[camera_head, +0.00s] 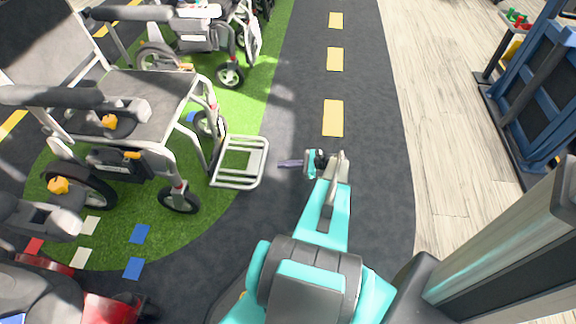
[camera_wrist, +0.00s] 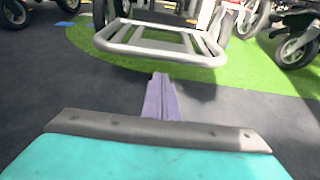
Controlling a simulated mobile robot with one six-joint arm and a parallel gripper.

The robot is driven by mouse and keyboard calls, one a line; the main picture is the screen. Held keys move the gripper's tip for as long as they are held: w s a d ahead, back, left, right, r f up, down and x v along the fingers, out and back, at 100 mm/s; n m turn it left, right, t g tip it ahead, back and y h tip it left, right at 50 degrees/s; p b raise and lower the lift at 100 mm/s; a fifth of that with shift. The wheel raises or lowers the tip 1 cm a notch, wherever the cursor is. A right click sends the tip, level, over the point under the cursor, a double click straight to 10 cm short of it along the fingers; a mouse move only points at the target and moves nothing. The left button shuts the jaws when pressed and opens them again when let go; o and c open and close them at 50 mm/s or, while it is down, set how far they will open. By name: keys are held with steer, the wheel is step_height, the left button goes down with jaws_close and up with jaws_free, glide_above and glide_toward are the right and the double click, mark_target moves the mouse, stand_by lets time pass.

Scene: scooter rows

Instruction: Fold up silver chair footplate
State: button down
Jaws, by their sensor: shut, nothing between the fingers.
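The silver chair (camera_head: 142,110) stands on the green mat at the left in the head view. Its footplate (camera_head: 241,162), a silver tube frame with bars, sticks out low and roughly level toward my gripper. My gripper (camera_head: 283,163) is shut and empty, just right of the footplate's outer edge, with a small gap in the picture. In the wrist view the footplate (camera_wrist: 160,42) fills the upper middle, and my purple fingers (camera_wrist: 160,80) point at its near bar without visibly touching it. The chair's upper part is cut off in the wrist view.
Another wheelchair (camera_head: 190,35) stands behind, and a red and grey vehicle (camera_head: 50,270) is at the lower left. The dark lane with yellow dashes (camera_head: 333,118) is clear. A blue rack (camera_head: 545,90) stands at the far right.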

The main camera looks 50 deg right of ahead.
mark_target(263, 161)
steer(key=shift+w+a+f+b, duration=0.45)
steer(key=shift+w+f, duration=0.1)
steer(key=shift+w, duration=0.15)
steer(key=shift+w+a+f+b, duration=0.45)
steer(key=shift+w+f, duration=0.15)
steer(key=shift+w, duration=0.1)
steer(key=shift+w+a+f+b, duration=0.45)
steer(key=shift+w+f, duration=0.1)
steer(key=shift+w, duration=0.15)
steer(key=shift+w+a+r, duration=0.15)
steer(key=shift+w+a, duration=0.05)
steer(key=shift+w, duration=0.1)
steer(key=shift+w+a+p, duration=0.3)
steer(key=shift+w+a, duration=0.25)
steer(key=shift+w, duration=0.35)
steer(key=shift+w+a+p, duration=0.35)
steer(key=shift+w+a, duration=0.15)
steer(key=shift+w, duration=0.35)
steer(key=shift+w+a+p, duration=0.3)
steer(key=shift+w+a, duration=0.25)
steer(key=shift+w, duration=0.35)
steer(key=shift+s+d+r+p, duration=0.1)
steer(key=shift+s+r+p, duration=0.1)
steer(key=shift+r+p, duration=1.4)
steer(key=shift+r+b, duration=0.35)
